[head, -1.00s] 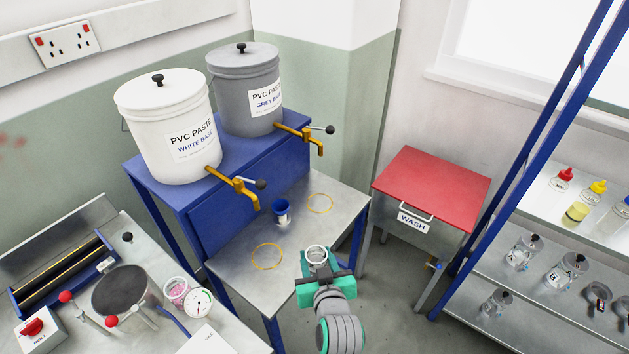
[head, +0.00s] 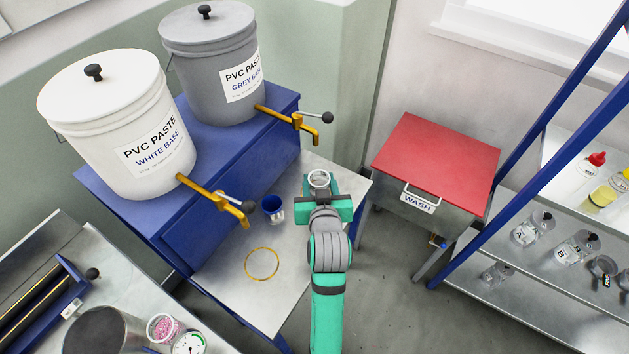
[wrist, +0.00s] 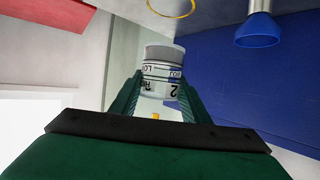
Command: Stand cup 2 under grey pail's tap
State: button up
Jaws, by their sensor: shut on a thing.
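Cup 2 (head: 319,179) is a small clear cup with a pale rim. In the wrist view it (wrist: 162,78) shows a label with a 2, between my green fingers.
A second yellow ring (head: 262,264) lies in front, near the white pail's tap (head: 225,202). The red-topped wash bin (head: 435,160) stands to the right.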

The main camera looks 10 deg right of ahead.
aim_at(316, 183)
jog(key=w+f, duration=0.4)
jog(key=w, duration=0.1)
jog(key=w+f, duration=0.2)
jog(key=f, duration=0.1)
jog(key=shift+w+d, duration=0.25)
jog(key=shift+d, duration=0.15)
jog(key=shift+w+f, duration=0.1)
jog(key=shift+f, duration=1.55)
jog(key=shift+f, duration=0.2)
jog(key=o, duration=1.2)
jog(key=shift+r, duration=0.15)
jog(key=shift+s+r, duration=0.1)
jog(key=shift+s, duration=0.1)
jog(key=v, duration=1.1)
jog(key=shift+s+r, duration=0.2)
jog(key=shift+s, duration=0.05)
